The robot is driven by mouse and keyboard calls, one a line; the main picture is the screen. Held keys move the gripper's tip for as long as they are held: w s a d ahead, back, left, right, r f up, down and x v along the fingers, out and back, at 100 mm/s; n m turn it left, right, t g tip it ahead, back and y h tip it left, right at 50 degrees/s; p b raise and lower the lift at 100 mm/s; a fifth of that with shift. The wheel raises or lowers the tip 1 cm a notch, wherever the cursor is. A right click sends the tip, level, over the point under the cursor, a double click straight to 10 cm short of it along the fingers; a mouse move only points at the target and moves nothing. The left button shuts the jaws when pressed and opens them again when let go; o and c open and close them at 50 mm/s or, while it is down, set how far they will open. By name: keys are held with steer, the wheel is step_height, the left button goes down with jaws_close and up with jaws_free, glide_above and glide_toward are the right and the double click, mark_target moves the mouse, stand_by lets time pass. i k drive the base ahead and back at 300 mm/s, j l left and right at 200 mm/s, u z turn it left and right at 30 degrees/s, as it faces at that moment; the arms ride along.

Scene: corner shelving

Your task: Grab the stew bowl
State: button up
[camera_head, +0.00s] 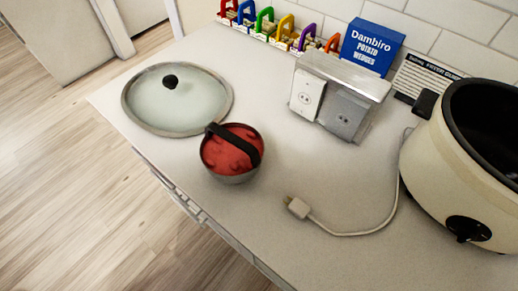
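The stew bowl (231,176) is a small round metal bowl filled with red, lumpy stew. It stands upright on the light countertop near its front edge. A black band or bar (234,143) crosses over the bowl's top from upper left to lower right; I cannot tell whether it is a handle or a utensil. My gripper is not in view.
A glass lid (147,96) with a black knob lies just left of the bowl. A cream slow cooker (453,172) stands at right, its plug (298,207) and cord on the counter. An outlet box (336,97) and a potato wedges box (371,46) stand behind.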

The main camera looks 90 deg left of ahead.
mark_target(232, 153)
steer(key=k+j+z, duration=0.3)
steer(key=k+j, duration=0.35)
steer(key=j, duration=0.35)
steer(key=k+j+z, duration=0.35)
steer(key=k+j, duration=0.35)
steer(key=j, duration=0.2)
